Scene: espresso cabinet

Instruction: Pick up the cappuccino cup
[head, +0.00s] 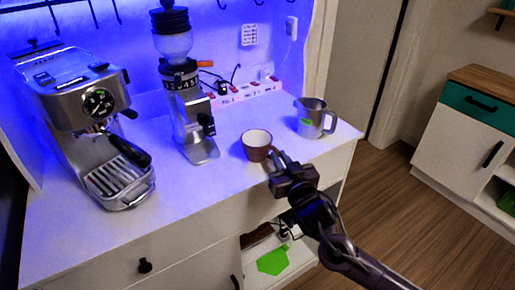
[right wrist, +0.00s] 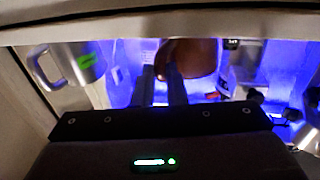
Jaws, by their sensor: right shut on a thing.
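The cappuccino cup (head: 256,146) is brown outside and white inside. It is upright at the middle of the white counter, and I cannot tell whether it touches the surface. My right gripper (head: 280,157) reaches it from the front right and is shut on the near right side of the cup. In the right wrist view the brown cup (right wrist: 197,60) shows at the fingertips of the gripper (right wrist: 160,74), with part of its wall hidden by a finger. My left gripper is not in view.
A metal milk pitcher (head: 311,119) with a green mark stands to the right of the cup. A coffee grinder (head: 187,108) and an espresso machine (head: 82,115) stand to its left. A power strip (head: 245,92) lies behind. The counter's front is clear.

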